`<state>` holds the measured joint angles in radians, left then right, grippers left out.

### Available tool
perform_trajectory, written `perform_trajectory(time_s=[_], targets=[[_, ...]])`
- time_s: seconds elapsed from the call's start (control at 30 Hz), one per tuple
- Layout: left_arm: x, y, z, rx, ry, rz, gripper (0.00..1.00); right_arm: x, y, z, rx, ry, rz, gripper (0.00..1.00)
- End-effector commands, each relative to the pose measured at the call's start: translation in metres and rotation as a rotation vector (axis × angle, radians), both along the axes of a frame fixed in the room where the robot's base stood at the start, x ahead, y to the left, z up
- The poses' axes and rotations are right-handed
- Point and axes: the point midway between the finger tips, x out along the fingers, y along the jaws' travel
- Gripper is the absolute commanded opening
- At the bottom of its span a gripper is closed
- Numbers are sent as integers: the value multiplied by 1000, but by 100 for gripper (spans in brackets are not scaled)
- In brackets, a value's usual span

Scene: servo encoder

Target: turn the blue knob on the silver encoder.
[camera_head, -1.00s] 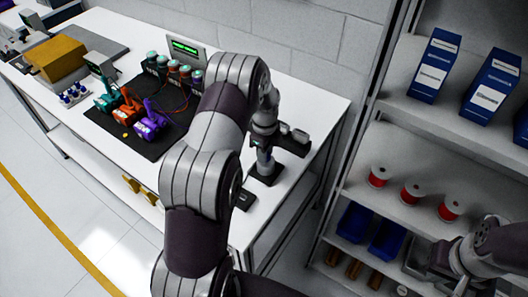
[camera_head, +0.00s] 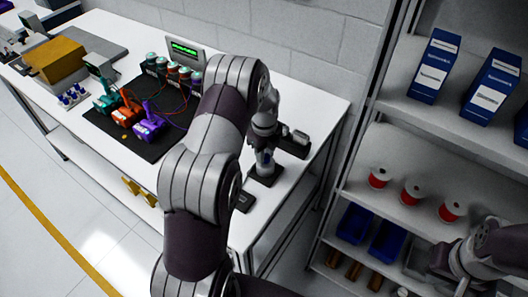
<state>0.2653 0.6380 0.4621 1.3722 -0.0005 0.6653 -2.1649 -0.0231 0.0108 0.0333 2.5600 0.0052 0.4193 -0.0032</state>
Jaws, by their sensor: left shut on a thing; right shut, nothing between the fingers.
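The silver encoder stands upright on a dark base (camera_head: 266,176) near the right end of the white table. A small bluish part, apparently the blue knob (camera_head: 264,159), shows at its top. My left gripper (camera_head: 264,150) points down from above and is shut on the knob. Its fingers and my wrist hide most of the knob. My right gripper (camera_head: 437,262) is at the lower right in front of the shelf, shut and empty, apart from the encoder.
A black mat (camera_head: 153,148) on the table (camera_head: 222,226) holds teal, orange and purple devices with wires. A small dark box (camera_head: 245,202) lies in front of the encoder, and a dark device (camera_head: 294,143) behind it. A shelf with red spools (camera_head: 411,193) stands to the right.

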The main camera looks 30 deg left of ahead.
Motion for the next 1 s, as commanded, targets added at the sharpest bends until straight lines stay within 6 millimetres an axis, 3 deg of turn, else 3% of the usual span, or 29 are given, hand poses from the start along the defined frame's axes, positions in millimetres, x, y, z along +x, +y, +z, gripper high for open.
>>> perform_trajectory(time_s=[0.13, 0.17, 0.2, 0.23, 0.57, 0.67, 0.9, 0.97, 1.0], targets=[[-2, -2, -3, -5, 8, 0, 0, 0, 0, 0, 0, 0, 0, 0], [-2, -2, -3, -4, 9, 0, 36, 0, 0, 0, 0, 0, 0, 0], [-2, -2, -3, -4, 9, 1, 49, 0, 0, 0, 0, 0, 0, 0], [-2, -2, -3, -4, 8, 1, 55, 0, 0, 0, 0, 0, 0, 0], [-1, -1, 2, -2, 4, 1, 55, 0, 0, -2, 0, 0, 0, 0], [0, -1, 19, 0, -1, 1, 55, 0, 0, -8, 0, 0, 0, 0], [0, -2, 83, -1, 1, 0, 55, 0, 0, -23, 0, 0, 0, 0], [0, -3, 97, 0, 1, 0, 55, 0, 0, -25, 0, 0, 0, 0], [-1, -3, 111, -2, 5, 0, 55, 0, 0, -15, 0, 1, 0, 0]])
